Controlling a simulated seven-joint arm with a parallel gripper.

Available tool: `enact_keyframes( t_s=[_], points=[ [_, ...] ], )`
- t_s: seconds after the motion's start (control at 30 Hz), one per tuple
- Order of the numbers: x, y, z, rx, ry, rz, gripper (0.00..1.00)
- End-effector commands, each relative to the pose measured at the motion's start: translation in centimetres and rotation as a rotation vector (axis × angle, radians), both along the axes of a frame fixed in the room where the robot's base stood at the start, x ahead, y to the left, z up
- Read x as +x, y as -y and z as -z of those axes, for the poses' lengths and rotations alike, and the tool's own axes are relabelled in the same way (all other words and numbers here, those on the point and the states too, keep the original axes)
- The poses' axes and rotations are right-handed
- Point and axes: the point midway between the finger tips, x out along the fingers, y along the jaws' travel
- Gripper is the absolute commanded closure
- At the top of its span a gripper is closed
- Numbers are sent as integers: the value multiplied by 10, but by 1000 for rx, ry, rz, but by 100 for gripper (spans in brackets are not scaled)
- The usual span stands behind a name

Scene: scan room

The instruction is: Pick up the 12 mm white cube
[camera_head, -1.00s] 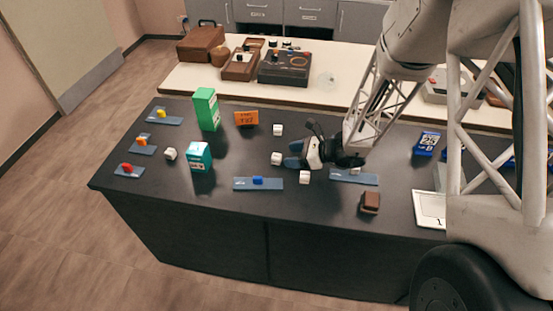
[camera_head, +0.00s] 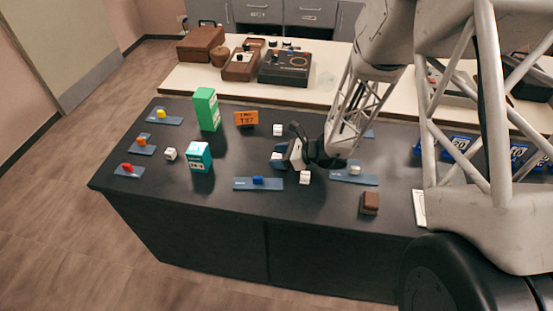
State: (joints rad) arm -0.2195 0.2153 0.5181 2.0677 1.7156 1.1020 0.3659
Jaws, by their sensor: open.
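Several small white cubes are on the dark table (camera_head: 230,215), and I cannot tell which is the 12 mm one. One white cube (camera_head: 278,129) is beyond my gripper, another (camera_head: 305,177) is just in front of it, and one (camera_head: 171,153) is far left. A small white cube (camera_head: 355,170) sits on a blue-grey plate (camera_head: 340,177) to the right. My gripper (camera_head: 279,157) is low over the middle of the table, fingers pointing left, open. A further white cube seen there earlier is now mostly hidden by the fingers.
A green box (camera_head: 206,109), teal box (camera_head: 199,157) and orange block (camera_head: 246,118) stand left of my gripper. A blue cube (camera_head: 258,181) lies on a plate in front. A brown block (camera_head: 369,203) is near the front edge. A pale bench (camera_head: 190,85) stands behind.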

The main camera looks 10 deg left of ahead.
Motion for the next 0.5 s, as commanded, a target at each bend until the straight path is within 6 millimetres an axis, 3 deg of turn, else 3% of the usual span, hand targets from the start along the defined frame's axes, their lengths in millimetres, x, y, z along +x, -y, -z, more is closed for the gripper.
enact_keyframes(
  t_s=[0.37, 0.5],
  points=[
    [0, 0, 0, 0, 0, 0, 38],
    [0, 0, 0, 0, 0, 0, 58]
  ],
)
